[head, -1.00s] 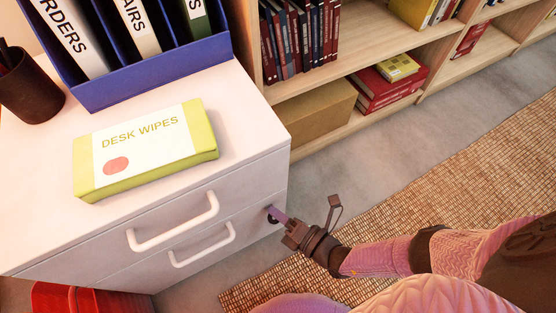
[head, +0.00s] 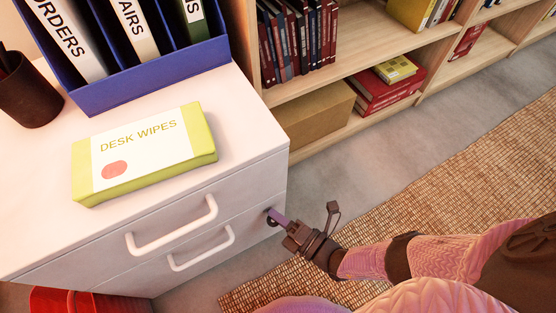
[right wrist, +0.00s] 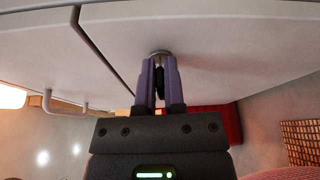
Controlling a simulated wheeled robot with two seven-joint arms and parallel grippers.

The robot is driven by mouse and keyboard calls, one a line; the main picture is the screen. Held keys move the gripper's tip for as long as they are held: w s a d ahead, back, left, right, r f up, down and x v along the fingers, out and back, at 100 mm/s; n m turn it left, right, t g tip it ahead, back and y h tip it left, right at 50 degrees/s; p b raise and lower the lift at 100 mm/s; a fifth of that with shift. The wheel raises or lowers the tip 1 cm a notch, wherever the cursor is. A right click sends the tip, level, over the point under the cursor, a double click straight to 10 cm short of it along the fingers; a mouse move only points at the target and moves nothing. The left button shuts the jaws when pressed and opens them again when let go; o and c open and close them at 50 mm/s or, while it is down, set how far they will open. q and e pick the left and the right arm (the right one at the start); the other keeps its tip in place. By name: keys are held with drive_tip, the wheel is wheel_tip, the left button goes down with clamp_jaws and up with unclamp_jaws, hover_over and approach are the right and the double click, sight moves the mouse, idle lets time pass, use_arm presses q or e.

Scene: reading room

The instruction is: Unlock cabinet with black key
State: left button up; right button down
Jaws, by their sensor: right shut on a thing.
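The white cabinet (head: 255,189) stands at the left of the head view, with two drawer fronts. Its round metal lock (right wrist: 159,54) is on the front, near the right edge. My right gripper (head: 272,217) is at the lock, its purple fingers pointing at the cabinet front. In the right wrist view the fingers are shut on the black key (right wrist: 159,82), a dark piece between them that reaches up to the lock. How deep the key sits in the lock is hidden. My left gripper is not in view.
Desk wipes (head: 145,152), a blue file holder (head: 150,75) and a dark pen cup (head: 27,93) stand on the cabinet. Two drawer handles (head: 172,235) stick out left of my right gripper. A bookshelf (head: 350,70) is behind; a woven rug (head: 480,165) lies at right.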

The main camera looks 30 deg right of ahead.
drive_tip(key=c, duration=0.7)
unclamp_jaws()
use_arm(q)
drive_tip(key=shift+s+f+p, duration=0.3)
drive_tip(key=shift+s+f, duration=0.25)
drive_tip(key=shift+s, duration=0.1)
use_arm(e)
drive_tip(key=v, duration=1)
